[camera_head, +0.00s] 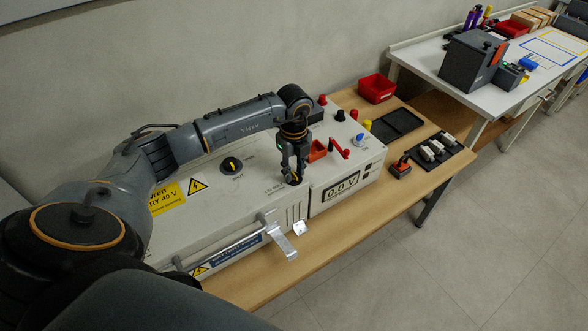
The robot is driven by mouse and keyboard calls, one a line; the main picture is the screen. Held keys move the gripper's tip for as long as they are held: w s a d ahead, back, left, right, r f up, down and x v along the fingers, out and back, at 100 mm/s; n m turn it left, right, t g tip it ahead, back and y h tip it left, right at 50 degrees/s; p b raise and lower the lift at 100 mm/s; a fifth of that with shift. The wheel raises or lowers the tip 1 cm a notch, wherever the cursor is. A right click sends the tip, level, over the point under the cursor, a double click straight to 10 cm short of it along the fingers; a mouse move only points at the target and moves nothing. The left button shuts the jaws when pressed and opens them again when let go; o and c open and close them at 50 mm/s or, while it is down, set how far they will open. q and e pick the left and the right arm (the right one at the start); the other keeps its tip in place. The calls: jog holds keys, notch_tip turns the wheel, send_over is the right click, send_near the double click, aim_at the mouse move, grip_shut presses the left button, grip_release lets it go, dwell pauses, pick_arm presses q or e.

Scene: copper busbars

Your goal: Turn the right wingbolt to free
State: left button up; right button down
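My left gripper (293,178) points straight down over the right end of the white cabinet's lid (215,212), beside small lid lettering. Its fingertips are at or just above the lid surface. The right wingbolt is not clearly visible; the fingers cover the spot below them. I cannot tell whether they are around a bolt, or how wide they are apart. My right gripper is not in view.
A white unit with a display reading 0.0 V (342,188) adjoins the cabinet on the right. A metal handle bar (225,243) runs along the cabinet's front. A red bin (376,88), black tray (397,124) and dark holder (432,152) occupy the wooden table (455,135).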

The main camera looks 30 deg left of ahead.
pick_arm(q)
notch_tip(320, 180, up, 12)
dwell(0.7)
dwell(0.4)
